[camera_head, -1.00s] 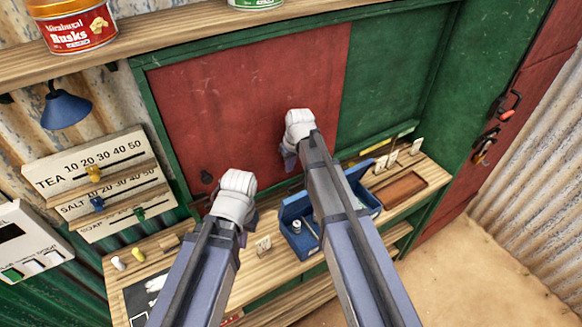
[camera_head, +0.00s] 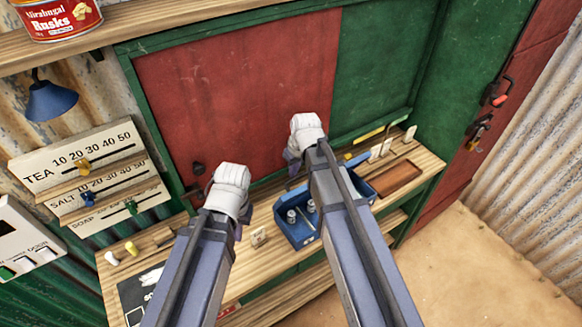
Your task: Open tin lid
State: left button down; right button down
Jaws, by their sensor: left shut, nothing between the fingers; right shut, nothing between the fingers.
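A red tin (camera_head: 58,17) labelled Rusks stands on the wooden shelf at the upper left. Its top is cut off by the picture edge, so its lid is out of view. A blue box (camera_head: 297,241) stands on the counter with its top open and small metal pieces inside; my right arm covers part of it. My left gripper (camera_head: 229,188) is over the counter, left of the box. My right gripper (camera_head: 303,140) is above and behind the box, in front of the red panel. Both are shut and empty, apart from the tin and box; their fingertips are mostly hidden.
Price boards (camera_head: 75,160) with coloured sliders and a blue lamp (camera_head: 52,101) are at the left. A brown tray (camera_head: 397,178) and small cards (camera_head: 380,150) lie on the counter's right. A dark slate (camera_head: 140,290) is at the front left. Sandy floor at right is clear.

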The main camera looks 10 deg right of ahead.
jog(key=shift+w+r, duration=0.1)
jog(key=shift+w, duration=0.05)
jog(key=w+a+p+v, duration=0.1)
jog(key=w+p+v, duration=0.1)
jog(key=p+v, duration=0.9)
jog(key=shift+s+d+r+p, duration=0.15)
jog(key=shift+s+r+p, duration=0.1)
jog(key=shift+r+p, duration=0.1)
